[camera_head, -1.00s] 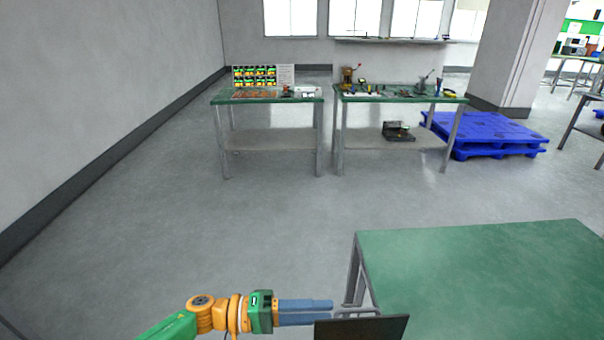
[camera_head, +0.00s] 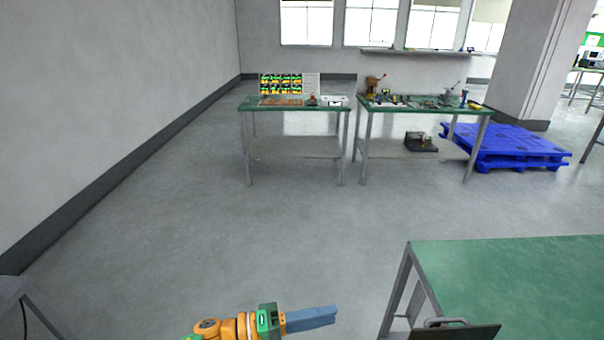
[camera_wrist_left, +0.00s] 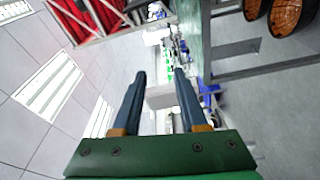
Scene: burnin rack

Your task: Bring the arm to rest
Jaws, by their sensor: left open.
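My left gripper (camera_head: 333,314) reaches in at the bottom of the head view, with an orange and green wrist and blue fingers. In the left wrist view its two blue fingers (camera_wrist_left: 160,85) stand apart with nothing between them. It is over open floor, to the left of the green-topped table (camera_head: 520,270) and clear of it. My right gripper is not in view.
A dark panel with a handle (camera_head: 455,332) is at the near table's lower left edge. Two workbenches (camera_head: 295,103) (camera_head: 425,103) with small items stand farther back. Blue pallets (camera_head: 510,148) lie at right. The floor between is clear.

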